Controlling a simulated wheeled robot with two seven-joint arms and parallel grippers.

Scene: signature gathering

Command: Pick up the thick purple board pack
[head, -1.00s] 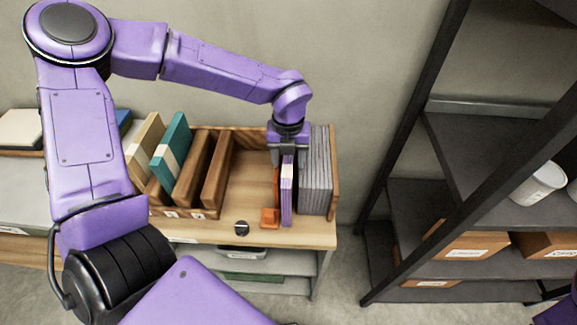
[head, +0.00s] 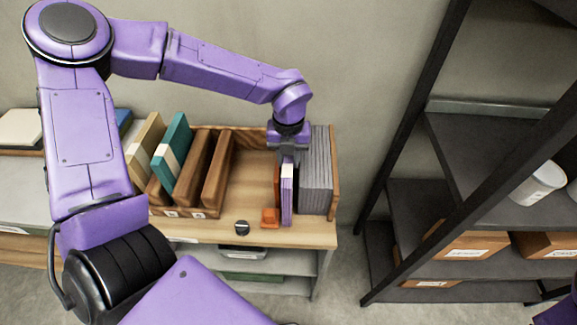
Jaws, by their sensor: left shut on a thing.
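The purple board pack (head: 287,203) stands upright on the wooden table, in the right part of the wooden rack, with a pale label area near its top. My left gripper (head: 287,157) comes down from above and is shut on the top of the purple pack; its fingertips are partly hidden. The pack still appears to stand at table level. Of my right arm only a small dark and purple part shows at the lower right corner; its gripper is not visible.
Grey packs (head: 316,180) stand close on the right of the purple pack. An orange piece (head: 270,218) and a small dark round object (head: 242,228) lie in front. Teal (head: 172,150) and tan (head: 146,146) packs lean in the rack at left. A dark shelf (head: 460,200) rises at right.

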